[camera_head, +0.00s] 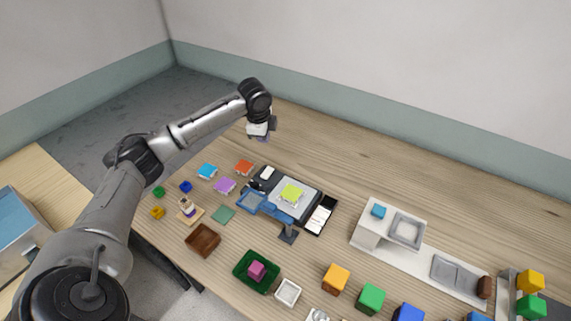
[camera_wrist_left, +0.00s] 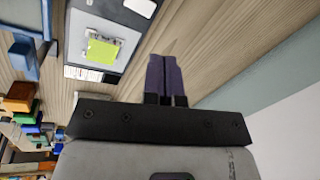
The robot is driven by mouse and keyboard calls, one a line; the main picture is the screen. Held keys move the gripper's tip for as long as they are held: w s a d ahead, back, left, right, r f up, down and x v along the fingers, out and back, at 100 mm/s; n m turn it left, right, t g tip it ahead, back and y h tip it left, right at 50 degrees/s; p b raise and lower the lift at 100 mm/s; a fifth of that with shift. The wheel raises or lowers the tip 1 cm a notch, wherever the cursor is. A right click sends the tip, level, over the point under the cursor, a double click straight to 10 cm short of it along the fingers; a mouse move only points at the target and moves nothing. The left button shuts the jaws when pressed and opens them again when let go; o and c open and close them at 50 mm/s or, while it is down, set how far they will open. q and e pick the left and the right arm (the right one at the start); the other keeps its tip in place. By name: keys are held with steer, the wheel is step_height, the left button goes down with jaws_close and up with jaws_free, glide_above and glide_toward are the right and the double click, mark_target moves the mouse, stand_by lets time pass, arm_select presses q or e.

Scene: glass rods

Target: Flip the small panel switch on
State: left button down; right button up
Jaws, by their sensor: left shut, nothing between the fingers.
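My left gripper (camera_head: 262,137) is shut and empty, held over the back of the table. Its dark fingers lie side by side in the left wrist view (camera_wrist_left: 166,60). A black-framed grey panel (camera_head: 312,188) lies below and to the right of it, with a yellow-green block (camera_head: 291,194) on it. A small white rounded piece (camera_head: 267,173) sits at the panel's back left corner; it also shows in the left wrist view (camera_wrist_left: 140,7). I cannot tell whether this piece is the switch, nor its position. The gripper is apart from all of these. My right gripper is out of view.
A blue frame (camera_head: 250,202) stands beside the panel. Small coloured blocks, a brown tray (camera_head: 203,240) and a green tray (camera_head: 247,283) are in front. A white stand (camera_head: 368,237) and a grey plate (camera_head: 458,275) are at the right. The table's back strip is clear.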

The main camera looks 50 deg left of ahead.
arm_select(q)
steer(key=m, duration=0.2)
steer(key=d+m, duration=0.1)
steer(key=m, duration=0.1)
steer(key=shift+s+f+h, duration=0.1)
steer(key=shift+s+h, duration=0.3)
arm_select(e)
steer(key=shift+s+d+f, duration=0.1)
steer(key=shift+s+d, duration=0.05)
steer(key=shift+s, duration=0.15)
arm_select(q)
steer(key=b, duration=0.1)
glide_toward(269, 170)
steer(key=f, duration=0.3)
steer(key=w+f, duration=0.1)
steer(key=f, duration=0.3)
steer(key=shift+w+a+f, duration=0.1)
steer(key=shift+w+f, duration=0.1)
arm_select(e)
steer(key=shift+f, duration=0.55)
